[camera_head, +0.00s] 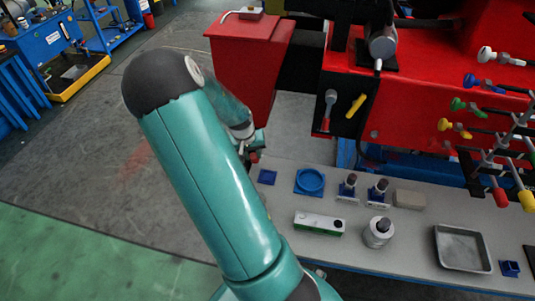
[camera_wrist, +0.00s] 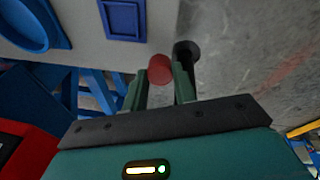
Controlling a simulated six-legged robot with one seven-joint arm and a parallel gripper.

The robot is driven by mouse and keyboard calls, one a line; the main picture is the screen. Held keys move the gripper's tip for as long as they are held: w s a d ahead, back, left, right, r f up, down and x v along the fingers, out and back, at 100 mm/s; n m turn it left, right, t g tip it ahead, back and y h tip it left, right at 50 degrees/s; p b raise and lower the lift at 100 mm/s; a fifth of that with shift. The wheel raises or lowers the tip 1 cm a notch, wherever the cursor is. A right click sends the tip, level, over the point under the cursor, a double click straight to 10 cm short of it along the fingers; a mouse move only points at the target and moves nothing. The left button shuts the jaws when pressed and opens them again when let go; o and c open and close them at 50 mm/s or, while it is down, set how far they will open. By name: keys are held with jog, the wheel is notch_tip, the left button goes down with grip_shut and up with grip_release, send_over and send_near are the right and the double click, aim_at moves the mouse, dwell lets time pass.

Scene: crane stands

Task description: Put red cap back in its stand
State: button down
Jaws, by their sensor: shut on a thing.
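My gripper (camera_wrist: 160,84) is shut on the red cap (camera_wrist: 158,68), a short round red piece between the fingertips in the wrist view. A dark cylindrical piece (camera_wrist: 186,49) shows beside the cap at the right finger; whether it is joined to the cap is unclear. In the head view my gripper (camera_head: 247,146) is partly behind my arm, with a bit of the red cap (camera_head: 254,157) showing below it, left of the table's blue pieces. A blue square holder (camera_head: 267,176) and a blue round holder (camera_head: 310,181) sit on the table; which is the cap's stand is unclear.
The grey table (camera_head: 270,203) also carries two small dark-topped pieces (camera_head: 347,186) (camera_head: 378,190), a white-green box (camera_head: 319,223), a metal cylinder (camera_head: 378,233) and a metal tray (camera_head: 463,248). A rack of coloured knobs (camera_head: 487,150) stands at right. Red machinery (camera_head: 430,100) is behind.

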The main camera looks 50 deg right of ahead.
jog(key=s+r+m+y, duration=0.2)
jog(key=s+r+m, duration=0.1)
jog(key=s+r, duration=0.2)
jog(key=shift+s+a+m+y, duration=0.3)
jog(key=shift+s+a+y, duration=0.1)
jog(key=shift+s, duration=0.55)
jog(key=shift+d, duration=0.1)
send_over(267, 176)
jog(key=shift+s+f, duration=0.15)
jog(key=shift+f, duration=2.75)
jog(key=shift+f, duration=0.1)
jog(key=shift+f, duration=0.6)
jog(key=c, duration=1)
grip_release()
jog(key=shift+f, duration=0.1)
jog(key=shift+c, duration=0.2)
